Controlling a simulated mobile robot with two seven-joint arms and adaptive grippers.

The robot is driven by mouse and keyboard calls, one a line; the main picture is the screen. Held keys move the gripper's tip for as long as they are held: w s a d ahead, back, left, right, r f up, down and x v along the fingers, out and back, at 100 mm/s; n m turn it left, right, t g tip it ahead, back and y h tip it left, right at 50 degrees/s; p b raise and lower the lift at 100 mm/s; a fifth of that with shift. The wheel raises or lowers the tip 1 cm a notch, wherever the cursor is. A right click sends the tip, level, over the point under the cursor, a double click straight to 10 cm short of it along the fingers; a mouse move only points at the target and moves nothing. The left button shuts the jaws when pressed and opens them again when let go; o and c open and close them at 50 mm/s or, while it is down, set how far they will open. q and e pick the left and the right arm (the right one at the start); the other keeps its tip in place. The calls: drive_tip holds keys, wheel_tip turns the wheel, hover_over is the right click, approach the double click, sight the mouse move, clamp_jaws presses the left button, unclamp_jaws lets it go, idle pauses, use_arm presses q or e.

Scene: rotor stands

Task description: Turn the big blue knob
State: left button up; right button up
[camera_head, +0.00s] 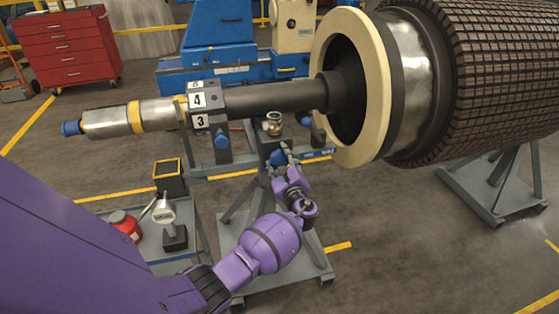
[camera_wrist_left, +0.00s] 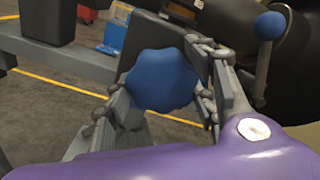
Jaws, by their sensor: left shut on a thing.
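The big blue knob (camera_head: 278,157) sits on the front of the grey rotor stand (camera_head: 266,136), below the dark shaft. My purple left arm reaches up to it from below, and the left gripper (camera_head: 285,165) is at the knob, partly covering it. In the left wrist view the lobed blue knob (camera_wrist_left: 160,78) fills the space between the two fingers of the left gripper (camera_wrist_left: 166,92). The fingers are closed on its sides. My right gripper is not in view.
A lever with a blue ball (camera_wrist_left: 270,25) is close to the right finger. The large rotor (camera_head: 470,80) and its cream ring (camera_head: 377,100) hang above right.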

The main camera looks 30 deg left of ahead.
use_arm(q)
drive_tip(key=shift+s+f, duration=0.1)
drive_tip(key=shift+f, duration=0.05)
drive_tip(key=o, duration=1)
drive_tip(key=shift+o, duration=0.7)
drive_tip(key=v, duration=1.2)
